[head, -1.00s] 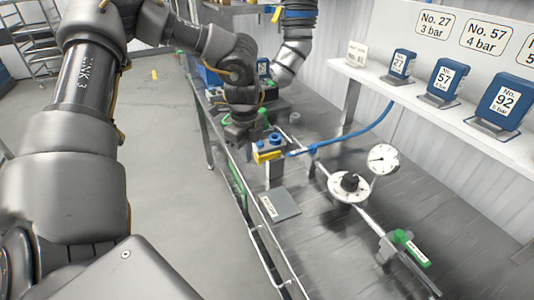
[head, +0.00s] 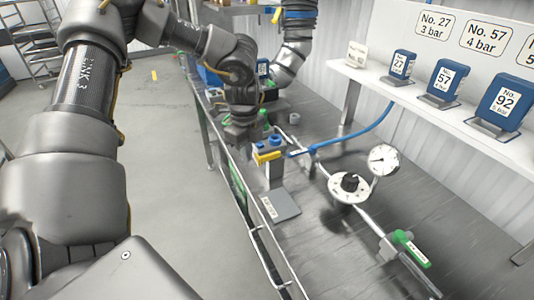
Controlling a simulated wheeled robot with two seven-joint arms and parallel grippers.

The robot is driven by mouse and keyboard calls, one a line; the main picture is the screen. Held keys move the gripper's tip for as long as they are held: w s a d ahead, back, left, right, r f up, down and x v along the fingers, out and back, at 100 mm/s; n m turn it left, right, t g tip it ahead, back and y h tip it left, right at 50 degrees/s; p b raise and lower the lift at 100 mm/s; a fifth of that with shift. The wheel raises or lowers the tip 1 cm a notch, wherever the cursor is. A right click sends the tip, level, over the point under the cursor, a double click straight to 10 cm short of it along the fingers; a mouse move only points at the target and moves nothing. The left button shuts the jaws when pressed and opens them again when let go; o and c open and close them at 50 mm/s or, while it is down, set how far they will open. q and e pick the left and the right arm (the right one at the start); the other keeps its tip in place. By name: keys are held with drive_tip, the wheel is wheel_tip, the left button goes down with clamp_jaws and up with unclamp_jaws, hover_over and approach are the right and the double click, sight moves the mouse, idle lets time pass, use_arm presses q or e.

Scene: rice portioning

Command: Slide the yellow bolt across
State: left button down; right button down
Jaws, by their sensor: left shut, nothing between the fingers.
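The yellow bolt (head: 268,157) shows in the head view on the front of a small block with blue knobs (head: 275,141), at the near edge of the grey bench. My left gripper (head: 242,138) is just behind and left of the block, pointing down. Its fingers are small and partly dark against the arm; it is shut and holds nothing. I cannot tell whether it touches the block or the bolt. My right gripper is out of view.
A round dial with a black knob (head: 349,184) and a pressure gauge (head: 383,160) stand on a pipe. A green-handled valve (head: 411,247) is lower right. A grey plate (head: 280,205) lies before the block. A rail (head: 262,205) edges the bench.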

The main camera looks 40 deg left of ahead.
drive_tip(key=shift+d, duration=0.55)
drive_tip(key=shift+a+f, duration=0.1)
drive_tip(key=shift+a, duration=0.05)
